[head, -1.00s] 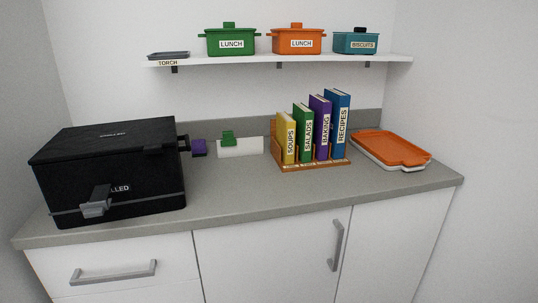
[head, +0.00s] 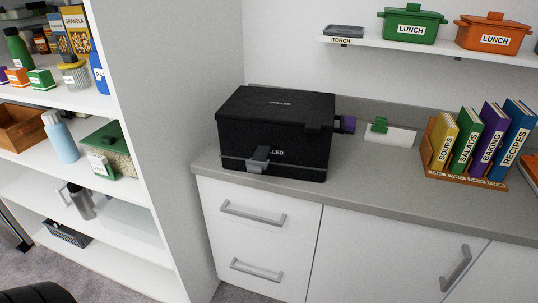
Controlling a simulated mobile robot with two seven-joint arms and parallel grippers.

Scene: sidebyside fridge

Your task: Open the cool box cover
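The black cool box (head: 292,157) stands on the left end of the grey counter. Its black cover (head: 270,103) is shut flat on top. A grey latch or handle (head: 259,158) juts from its front face. A dark fitting sticks out on its right side near the top. Neither of my grippers is in the head view. A dark rounded shape at the bottom left corner is cut off by the frame edge.
Left of the counter, a partition (head: 182,120) separates it from open shelves with jars, boxes and bottles. A book rack (head: 465,182) stands further right on the counter. The wall shelf (head: 440,48) holds lunch pots. Drawers (head: 258,232) are shut below the box.

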